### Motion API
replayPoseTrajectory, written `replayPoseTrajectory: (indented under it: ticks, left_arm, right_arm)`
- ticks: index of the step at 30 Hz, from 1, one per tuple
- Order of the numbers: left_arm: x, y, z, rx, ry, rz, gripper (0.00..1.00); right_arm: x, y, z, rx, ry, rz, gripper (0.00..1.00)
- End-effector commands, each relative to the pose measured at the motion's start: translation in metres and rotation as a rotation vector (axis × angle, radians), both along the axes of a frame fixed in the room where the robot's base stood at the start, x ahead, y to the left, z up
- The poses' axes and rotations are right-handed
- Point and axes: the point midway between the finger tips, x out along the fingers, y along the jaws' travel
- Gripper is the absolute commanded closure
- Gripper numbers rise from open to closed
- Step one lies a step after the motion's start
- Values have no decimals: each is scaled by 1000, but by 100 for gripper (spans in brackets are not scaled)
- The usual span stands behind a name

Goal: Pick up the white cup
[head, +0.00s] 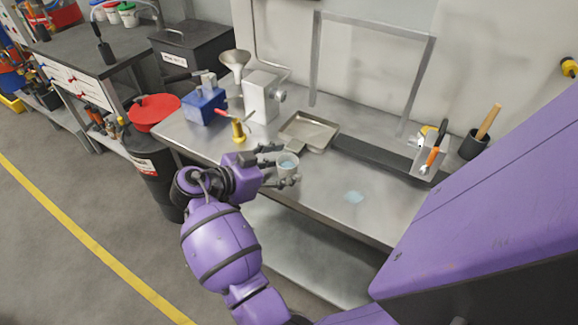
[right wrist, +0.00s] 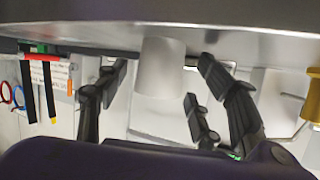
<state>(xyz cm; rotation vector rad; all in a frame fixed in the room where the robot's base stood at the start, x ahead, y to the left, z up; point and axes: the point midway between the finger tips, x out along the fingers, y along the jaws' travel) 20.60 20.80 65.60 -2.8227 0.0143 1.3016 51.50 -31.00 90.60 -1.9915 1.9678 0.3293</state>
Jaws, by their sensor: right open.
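The white cup (head: 287,168) stands near the front edge of the steel workbench (head: 330,178), with something pale blue inside. My right gripper (head: 288,163) is open, with its dark fingers on either side of the cup. In the right wrist view, where the scene appears upside down, the cup (right wrist: 160,72) stands on the bench surface between the spread fingers of my right gripper (right wrist: 163,66). Gaps show between the fingers and the cup there. The cup's lower side is partly hidden by a finger in the head view. My left gripper is out of view.
Behind the cup lies a shallow metal tray (head: 326,133). A yellow-based item (head: 238,132), a blue vise (head: 205,107) and a grey machine with a funnel (head: 262,97) stand left. A pale blue puddle (head: 353,197) lies right on otherwise clear bench.

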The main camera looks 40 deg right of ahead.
Motion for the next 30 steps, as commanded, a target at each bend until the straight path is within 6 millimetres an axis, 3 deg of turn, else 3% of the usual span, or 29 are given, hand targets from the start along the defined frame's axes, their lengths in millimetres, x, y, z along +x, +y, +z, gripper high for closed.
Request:
replayPoseTrajectory:
  ticks: [6, 16, 25, 30]
  left_arm:
    - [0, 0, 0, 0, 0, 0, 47]
    - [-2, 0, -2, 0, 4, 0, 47]
    - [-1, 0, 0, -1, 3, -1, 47]
    - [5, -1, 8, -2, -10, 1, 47]
  right_arm:
    - [0, -2, -2, 2, 1, 1, 39]
    - [0, -1, -2, 1, 1, 1, 78]
    - [0, -1, 0, 1, 0, 1, 79]
    - [1, -1, 14, 1, -3, 1, 79]
